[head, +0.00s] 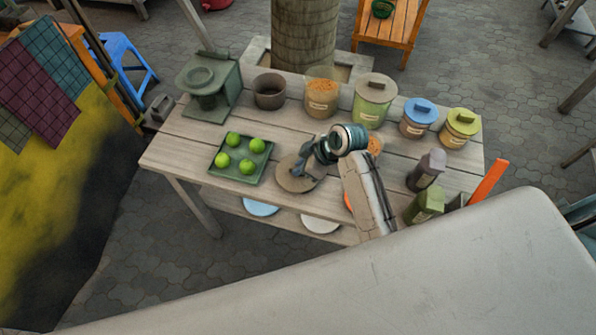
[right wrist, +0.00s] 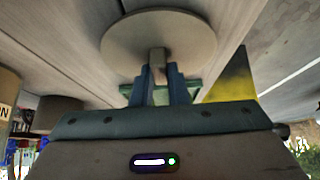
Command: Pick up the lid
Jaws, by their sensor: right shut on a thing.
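The lid is a flat, round grey-brown disc (head: 290,182) over the front middle of the wooden table, just right of the green tray. It also shows in the right wrist view as a wide disc (right wrist: 140,36) with a small block handle (right wrist: 157,58). My right gripper (head: 301,170) is above the disc, and in the right wrist view its two blue fingers (right wrist: 159,80) are shut on the handle. I cannot tell whether the lid touches the tabletop. My left gripper is not in view.
A green tray (head: 213,174) holds several green apples. A green stand (head: 210,85) is back left. Bottles (head: 427,170) stand at the right.

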